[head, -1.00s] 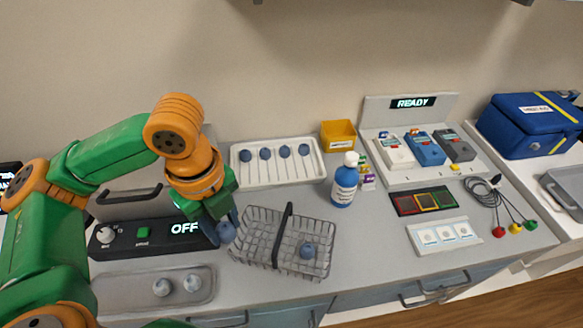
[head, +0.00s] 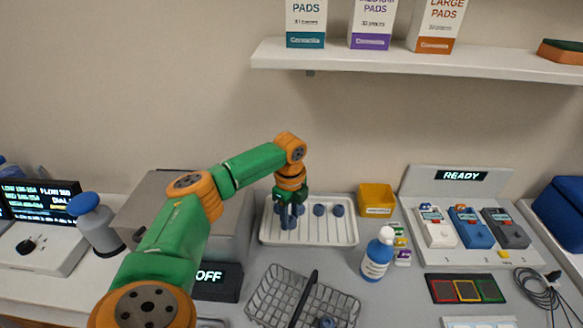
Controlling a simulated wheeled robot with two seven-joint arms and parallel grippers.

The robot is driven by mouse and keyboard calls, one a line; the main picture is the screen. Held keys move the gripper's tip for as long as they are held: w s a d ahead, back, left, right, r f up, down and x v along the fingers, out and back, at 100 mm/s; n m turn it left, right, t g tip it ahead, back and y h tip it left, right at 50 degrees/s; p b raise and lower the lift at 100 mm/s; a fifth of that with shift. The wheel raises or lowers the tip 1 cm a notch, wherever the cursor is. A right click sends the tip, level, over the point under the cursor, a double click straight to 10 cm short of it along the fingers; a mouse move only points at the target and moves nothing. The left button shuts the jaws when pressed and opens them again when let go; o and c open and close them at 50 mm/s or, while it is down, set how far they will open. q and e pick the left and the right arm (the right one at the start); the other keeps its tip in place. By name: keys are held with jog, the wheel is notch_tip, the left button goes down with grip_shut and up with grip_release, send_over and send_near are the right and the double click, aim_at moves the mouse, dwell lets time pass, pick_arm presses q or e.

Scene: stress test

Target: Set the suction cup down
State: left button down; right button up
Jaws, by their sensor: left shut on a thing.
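My left gripper (head: 289,212) is shut on a small dark-blue suction cup (head: 288,222) and points down over the left part of the white ribbed tray (head: 345,236). I cannot tell whether the held cup touches the tray. Other blue suction cups stand in a row along the tray's back, such as one (head: 319,210) and another (head: 337,210) right of the gripper. The gripper partly hides the left end of this row. Another blue cup (head: 327,321) lies in the wire basket (head: 275,300), cut by the bottom edge. My right gripper is not in view.
A yellow bin (head: 377,199) and a blue-and-white bottle (head: 378,257) stand right of the tray. A grey box-shaped device (head: 160,205) with an OFF display is on the left, partly behind my arm. A shelf (head: 420,64) with boxes hangs above.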

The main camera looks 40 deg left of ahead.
aim_at(290, 216)
pick_arm(q)
jog(key=f, duration=0.1)
jog(key=f+p, duration=0.1)
jog(key=f, duration=0.1)
jog(key=shift+w+a+f, duration=0.2)
jog(key=shift+f, duration=0.45)
jog(key=c, duration=0.8)
grip_release()
jog(key=shift+o, duration=0.2)
jog(key=shift+r, duration=0.35)
notch_tip(290, 216, up, 12)
jog(key=shift+f+b, duration=0.1)
jog(key=shift+b, duration=0.7)
jog(key=shift+f, duration=0.1)
